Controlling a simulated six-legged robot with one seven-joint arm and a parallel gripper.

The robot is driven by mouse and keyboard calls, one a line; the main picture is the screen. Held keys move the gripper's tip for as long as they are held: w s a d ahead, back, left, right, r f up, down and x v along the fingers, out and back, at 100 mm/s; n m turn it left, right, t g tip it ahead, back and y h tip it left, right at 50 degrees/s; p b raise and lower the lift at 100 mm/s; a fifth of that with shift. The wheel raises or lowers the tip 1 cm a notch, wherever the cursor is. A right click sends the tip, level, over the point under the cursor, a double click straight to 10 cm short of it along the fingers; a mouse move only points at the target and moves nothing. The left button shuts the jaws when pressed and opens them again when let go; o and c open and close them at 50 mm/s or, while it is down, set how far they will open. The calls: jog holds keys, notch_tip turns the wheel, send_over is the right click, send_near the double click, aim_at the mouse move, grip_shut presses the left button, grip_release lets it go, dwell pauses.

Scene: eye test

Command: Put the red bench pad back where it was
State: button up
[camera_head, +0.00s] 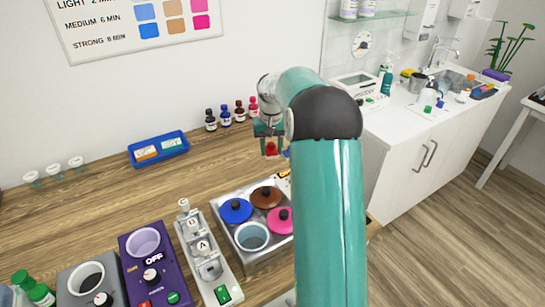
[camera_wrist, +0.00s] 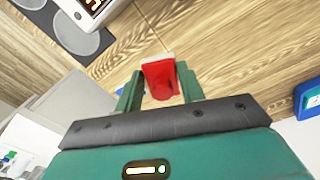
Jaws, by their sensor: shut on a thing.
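The red bench pad (camera_wrist: 161,77) is a small red piece with a paler edge, held between the two green fingers of my gripper (camera_wrist: 160,92) in the wrist view. In the head view the red pad (camera_head: 270,148) shows at the tip of my gripper (camera_head: 269,140), above the back part of the wooden bench (camera_head: 110,187). My gripper is shut on it. The pad appears to be held off the wood, but its exact height is hard to tell. My arm hides part of the bench to the right.
A metal bath (camera_head: 264,265) with blue, brown and pink lids and one open well stands in front of my gripper. Several small bottles (camera_head: 225,116) stand along the wall. A blue tray (camera_head: 158,149) lies to the left. Bare wood lies between them.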

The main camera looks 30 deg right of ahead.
aim_at(272, 165)
jog(key=f, duration=0.1)
jog(key=w+d+f, duration=0.1)
jog(key=w+f, duration=0.1)
jog(key=shift+d+f, duration=0.2)
jog(key=shift+d, duration=0.15)
jog(key=shift+w+f, duration=0.1)
jog(key=shift+f, duration=1.35)
jog(key=shift+f, duration=0.15)
jog(key=o, duration=1.3)
